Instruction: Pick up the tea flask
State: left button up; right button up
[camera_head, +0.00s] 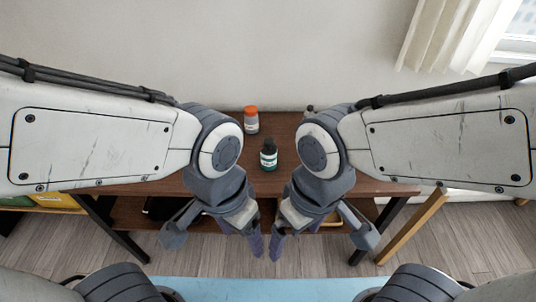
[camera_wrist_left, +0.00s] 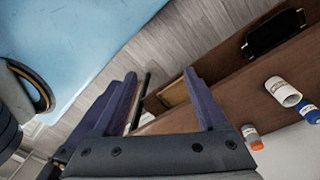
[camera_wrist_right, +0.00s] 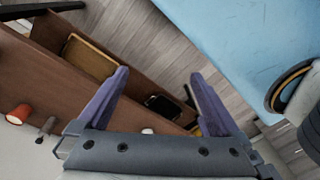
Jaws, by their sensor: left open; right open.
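One is a dark-capped bottle with a teal and white body (camera_head: 269,157) near the middle. The other is white with an orange cap (camera_head: 251,121), farther back. I cannot tell for certain which thing is the tea flask. My left gripper (camera_head: 214,245) is open and empty in front of the table; its spread fingers show in the left wrist view (camera_wrist_left: 160,73). My right gripper (camera_head: 322,250) is also open and empty there, with spread fingers in the right wrist view (camera_wrist_right: 160,73). Neither touches a bottle.
The left wrist view shows a white hollow cylinder (camera_wrist_left: 283,92) and a blue-and-white item (camera_wrist_left: 308,112) on the table. An orange-red item (camera_wrist_right: 18,114) shows in the right wrist view. The lower shelf holds a dark object (camera_wrist_left: 272,34). A blue mat (camera_head: 265,290) lies in front.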

aim_at(268, 162)
jog(key=z, duration=0.4)
jog(key=k, duration=0.15)
jog(key=u, duration=0.9)
jog(key=i, duration=0.3)
jog(key=z, duration=0.05)
jog(key=k, duration=0.5)
jog(key=u, duration=1.5)
jog(key=i, duration=1)
jog(key=z, duration=2)
